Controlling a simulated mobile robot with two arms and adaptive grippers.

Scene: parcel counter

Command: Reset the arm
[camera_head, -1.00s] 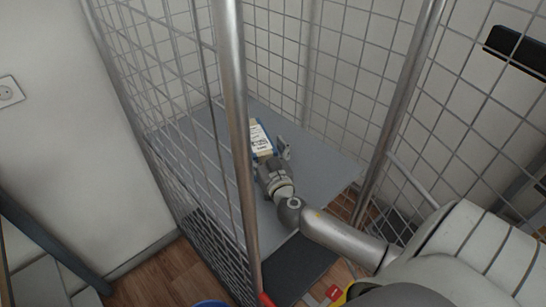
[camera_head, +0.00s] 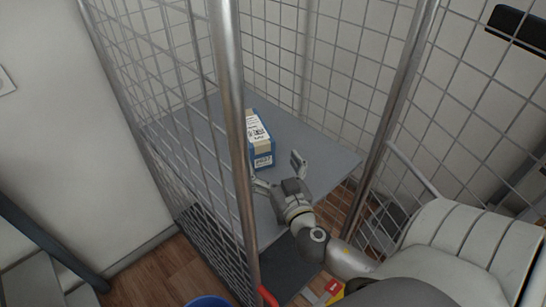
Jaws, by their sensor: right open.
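My right gripper (camera_head: 279,174) is open and empty over the front part of the grey shelf (camera_head: 313,150) in a wire-mesh roll cage. Its two fingers are spread wide, one at the left and one at the right. A blue and cream parcel (camera_head: 260,139) with a white label lies on the shelf just beyond the fingers. The gripper looks apart from it. My left gripper is not in view.
A metal post (camera_head: 232,140) of the cage stands close on the left of my right arm, and another post (camera_head: 389,120) on its right. Mesh walls enclose the shelf. A blue round object (camera_head: 207,302) shows at the bottom edge. The shelf right of the parcel is bare.

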